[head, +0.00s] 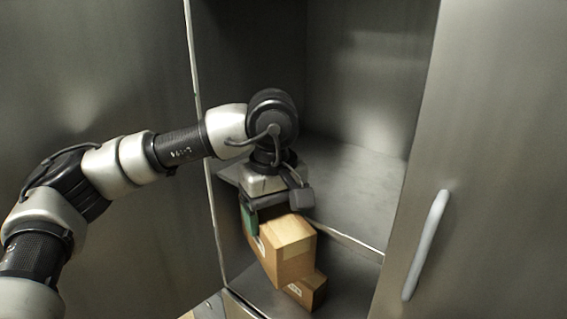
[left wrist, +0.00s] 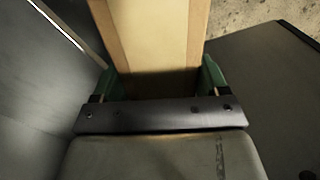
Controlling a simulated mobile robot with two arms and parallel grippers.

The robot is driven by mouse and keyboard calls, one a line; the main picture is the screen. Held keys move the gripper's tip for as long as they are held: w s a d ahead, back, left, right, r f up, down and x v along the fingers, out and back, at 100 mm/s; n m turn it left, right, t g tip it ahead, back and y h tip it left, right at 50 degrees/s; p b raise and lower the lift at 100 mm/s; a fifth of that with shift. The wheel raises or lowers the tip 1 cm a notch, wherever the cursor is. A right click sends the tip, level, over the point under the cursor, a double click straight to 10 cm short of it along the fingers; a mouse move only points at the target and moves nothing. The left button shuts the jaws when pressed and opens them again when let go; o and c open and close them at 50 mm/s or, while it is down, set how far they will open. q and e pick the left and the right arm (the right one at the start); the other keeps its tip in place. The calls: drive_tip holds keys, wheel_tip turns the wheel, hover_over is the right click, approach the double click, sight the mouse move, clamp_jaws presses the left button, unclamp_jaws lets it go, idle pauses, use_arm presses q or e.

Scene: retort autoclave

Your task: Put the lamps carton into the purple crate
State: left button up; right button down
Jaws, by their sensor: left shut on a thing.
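A brown cardboard carton (head: 287,247) with a pale label patch hangs below my left gripper (head: 270,212) in the head view. The carton also fills the top middle of the left wrist view (left wrist: 150,35), between the two green fingers of my left gripper (left wrist: 158,75). The gripper is shut on it. Its print is too small to read, so I cannot tell if it is the lamps carton. I see no purple crate and no right gripper.
A smaller brown box (head: 310,289) sits on the lower level, just below the held carton. A metal shelf (head: 355,205) is bare at right. Steel doors flank the opening; the right one has a pale handle (head: 425,245).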

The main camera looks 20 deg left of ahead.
use_arm(q)
drive_tip(key=s+f+m, duration=0.3)
drive_tip(key=s+f, duration=0.1)
drive_tip(key=f, duration=0.7)
drive_tip(key=s+a+f+m, duration=0.1)
drive_tip(key=s+f+m, duration=0.2)
drive_tip(key=f, duration=0.9)
drive_tip(key=s+a+f+m, duration=0.1)
drive_tip(key=s+f+m, duration=0.2)
drive_tip(key=f, duration=0.9)
drive_tip(key=s, duration=0.2)
drive_tip(key=shift+s+f, duration=0.25)
drive_tip(key=shift+s, duration=0.15)
drive_tip(key=shift+s, duration=0.1)
